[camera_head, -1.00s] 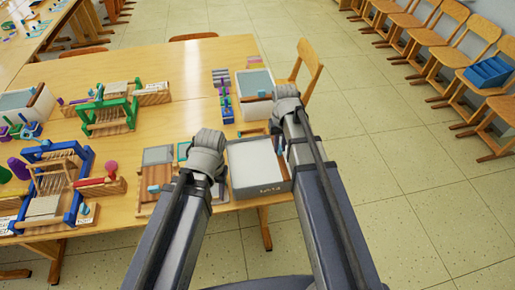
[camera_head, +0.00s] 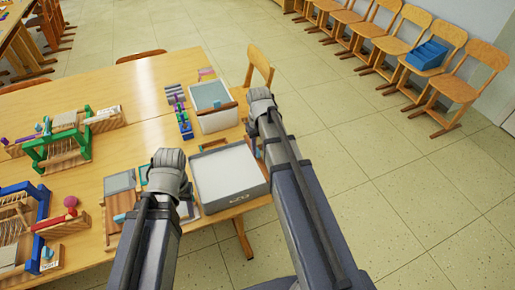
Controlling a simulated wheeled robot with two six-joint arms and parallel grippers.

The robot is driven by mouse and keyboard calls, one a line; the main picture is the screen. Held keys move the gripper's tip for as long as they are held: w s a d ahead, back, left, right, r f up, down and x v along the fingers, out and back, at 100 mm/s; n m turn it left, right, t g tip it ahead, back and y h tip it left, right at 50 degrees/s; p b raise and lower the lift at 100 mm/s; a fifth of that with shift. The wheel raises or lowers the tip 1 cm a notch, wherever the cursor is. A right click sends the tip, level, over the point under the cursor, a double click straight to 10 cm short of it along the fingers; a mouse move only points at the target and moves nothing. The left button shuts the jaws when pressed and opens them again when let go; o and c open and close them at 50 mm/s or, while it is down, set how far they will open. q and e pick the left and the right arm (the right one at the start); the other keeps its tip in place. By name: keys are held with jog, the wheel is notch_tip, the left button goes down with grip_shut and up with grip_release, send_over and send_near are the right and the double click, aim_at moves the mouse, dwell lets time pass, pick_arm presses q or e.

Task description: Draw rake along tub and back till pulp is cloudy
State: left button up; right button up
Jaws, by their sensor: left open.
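The grey tub (camera_head: 202,204) with pale, whitish contents stands at the near right edge of the wooden table. My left gripper (camera_head: 169,168) is at the tub's left side, above a wooden board; its fingertips are hidden by the wrist. My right gripper (camera_head: 260,102) is beyond the tub's far right corner. Its jaws are hidden, so I cannot tell whether it holds anything. A small blue piece (camera_head: 259,150) shows below it by the tub's right rim. A short wooden bar (camera_head: 214,144) lies behind the tub. I cannot clearly make out a rake.
A second tub (camera_head: 214,122) with a brown bar stands farther back. Green (camera_head: 62,150) and blue (camera_head: 43,215) frames crowd the table's left. A wooden board (camera_head: 118,206) lies left of the tub. Floor right of the table is open, up to a row of chairs (camera_head: 393,47).

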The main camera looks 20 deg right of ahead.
jog(key=shift+o, duration=0.9)
jog(key=shift+a, duration=0.1)
notch_tip(320, 180, up, 8)
jog(key=p, duration=0.8)
jog(key=shift+f, duration=0.1)
